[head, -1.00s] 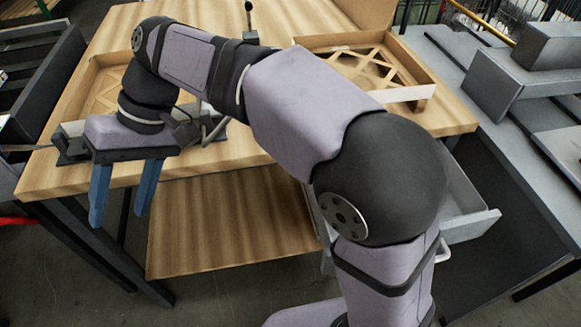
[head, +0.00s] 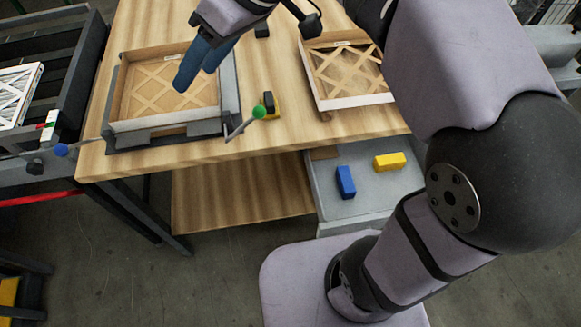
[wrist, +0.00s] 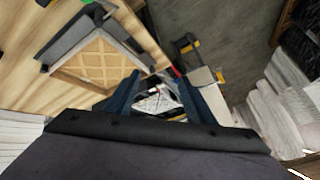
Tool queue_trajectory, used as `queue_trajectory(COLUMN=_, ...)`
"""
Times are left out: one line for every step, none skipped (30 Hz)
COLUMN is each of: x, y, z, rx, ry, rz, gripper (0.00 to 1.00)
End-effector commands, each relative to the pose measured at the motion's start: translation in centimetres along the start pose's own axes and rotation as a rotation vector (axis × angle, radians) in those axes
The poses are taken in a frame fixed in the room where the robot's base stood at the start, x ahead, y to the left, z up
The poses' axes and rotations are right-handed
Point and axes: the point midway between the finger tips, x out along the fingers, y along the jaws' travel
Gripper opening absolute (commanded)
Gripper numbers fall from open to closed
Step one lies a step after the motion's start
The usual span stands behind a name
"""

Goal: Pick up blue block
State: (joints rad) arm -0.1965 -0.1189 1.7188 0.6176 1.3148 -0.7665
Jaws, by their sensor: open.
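The blue block (head: 346,182) stands in the open grey drawer under the table's right part, left of the yellow block (head: 390,161). The two blocks are apart. My gripper (head: 197,77) is high over the left cardboard box on the table, far to the left of and beyond the blue block. Its blue fingers are apart and nothing is seen between them in the head view. In the wrist view my gripper (wrist: 160,82) also shows both fingers spread. I cannot make out the blue block in the wrist view.
The left open box (head: 122,98) sits in a dark fixture on the wooden table (head: 270,140). A green-knobbed lever (head: 259,112) stands beside it. A second open box (head: 365,101) lies to the right. The grey drawer (head: 376,207) has bare floor around its blocks.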

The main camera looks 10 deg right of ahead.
Motion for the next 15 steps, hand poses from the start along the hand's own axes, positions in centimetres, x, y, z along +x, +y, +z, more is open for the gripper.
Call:
queue_trajectory(x=1.2, y=3.8, z=2.2, rx=0.053, ry=-0.034, rz=0.062, gripper=0.49)
queue_trajectory(x=1.8, y=5.8, z=3.5, rx=0.085, ry=-0.053, rz=0.097, gripper=0.49)
queue_trajectory(x=2.7, y=8.4, z=5.4, rx=0.138, ry=-0.080, rz=0.141, gripper=0.49)
queue_trajectory(x=3.5, y=10.3, z=7.0, rx=0.186, ry=-0.102, rz=0.172, gripper=0.49)
queue_trajectory(x=4.2, y=12.2, z=8.8, rx=0.236, ry=-0.125, rz=0.203, gripper=0.49)
queue_trajectory(x=5.1, y=14.6, z=11.4, rx=0.307, ry=-0.155, rz=0.245, gripper=0.49)
queue_trajectory(x=5.8, y=16.2, z=13.4, rx=0.360, ry=-0.177, rz=0.275, gripper=0.49)
queue_trajectory(x=6.4, y=17.8, z=15.6, rx=0.414, ry=-0.200, rz=0.304, gripper=0.49)
queue_trajectory(x=7.1, y=19.6, z=18.5, rx=0.483, ry=-0.230, rz=0.342, gripper=0.49)
queue_trajectory(x=7.7, y=20.9, z=20.7, rx=0.532, ry=-0.252, rz=0.369, gripper=0.49)
queue_trajectory(x=8.1, y=21.9, z=22.9, rx=0.575, ry=-0.271, rz=0.395, gripper=0.49)
queue_trajectory(x=8.6, y=23.0, z=25.6, rx=0.629, ry=-0.296, rz=0.424, gripper=0.49)
queue_trajectory(x=9.0, y=23.7, z=27.5, rx=0.665, ry=-0.313, rz=0.444, gripper=0.49)
queue_trajectory(x=9.3, y=24.2, z=29.3, rx=0.697, ry=-0.329, rz=0.462, gripper=0.49)
queue_trajectory(x=9.7, y=24.7, z=31.4, rx=0.733, ry=-0.346, rz=0.482, gripper=0.49)
